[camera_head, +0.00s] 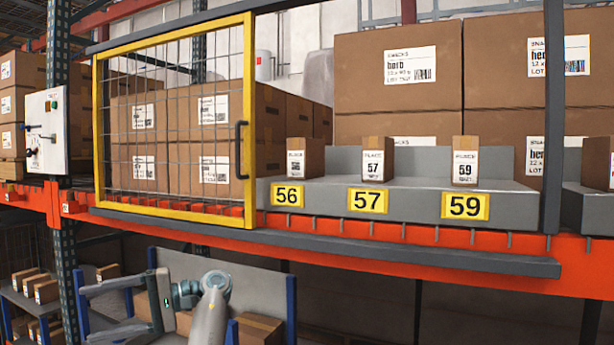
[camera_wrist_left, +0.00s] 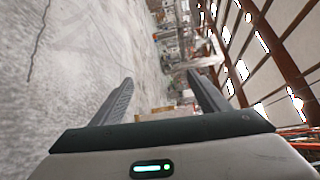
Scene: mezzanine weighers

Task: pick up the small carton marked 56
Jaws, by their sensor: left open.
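A small brown carton (camera_head: 314,158) stands upright on the grey stepped shelf, above the yellow plate marked 56 (camera_head: 288,196). Its white label is too small to read. The yellow-framed mesh gate (camera_head: 249,110) stands just left of it. My left gripper (camera_head: 88,314) is low at the lower left of the head view, well below and left of the carton, fingers pointing left. In the left wrist view the left gripper (camera_wrist_left: 160,79) has its fingers apart with nothing between them. My right gripper is not in view.
Small cartons marked 57 (camera_head: 373,158) and 59 (camera_head: 465,160) stand farther right on the grey shelf (camera_head: 415,172). Large cartons (camera_head: 398,60) stack behind. An orange beam (camera_head: 400,256) and a dark rail (camera_head: 330,252) run along the front. A blue-posted rack (camera_head: 292,305) stands below.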

